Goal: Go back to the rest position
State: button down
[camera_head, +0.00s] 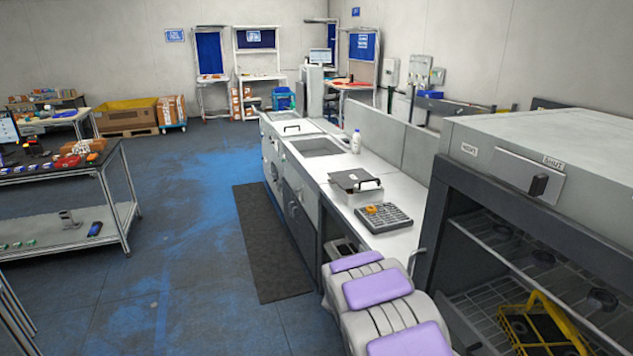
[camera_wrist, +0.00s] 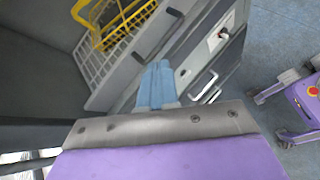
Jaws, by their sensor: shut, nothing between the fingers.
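My gripper (camera_wrist: 157,85) shows in the wrist view as two light blue fingers side by side, shut with nothing between them. Its fingertips point toward the front of a grey machine with a wire rack and a metal handle (camera_wrist: 208,86); I cannot tell the gap. In the head view my purple-padded arm is at the bottom centre, beside the machine (camera_head: 560,150), and the gripper itself is not visible there. A yellow basket (camera_head: 545,298) with a raised handle sits on the machine's lower rack. It also shows in the wrist view (camera_wrist: 112,38).
A grey counter (camera_head: 322,168) with a sink, a lidded box (camera_head: 354,186), a dark tray (camera_head: 384,217) and a white bottle (camera_head: 356,141) runs beyond the arm. A dark-topped table (camera_head: 60,170) stands at left. Blue floor and a dark mat (camera_head: 268,245) lie clear between.

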jog(key=s+a+r+m+g+y, duration=0.1)
jog(key=s+r+m+y, duration=0.1)
jog(key=s+r+m, duration=0.45)
jog(key=s+a+r+m+g+y, duration=0.1)
jog(key=s+a+r+y, duration=0.15)
jog(key=s, duration=0.75)
jog(key=s+a+r+m+y, duration=0.2)
jog(key=s+a, duration=0.3)
jog(key=s, duration=0.4)
jog(key=s+a+r+m+t+y, duration=0.1)
jog(key=s+a+r+m+y, duration=0.1)
jog(key=s+a+y, duration=0.3)
jog(key=s+a+m, duration=0.1)
jog(key=s, duration=0.3)
jog(key=shift+a, duration=0.3)
jog(key=shift+r, duration=0.1)
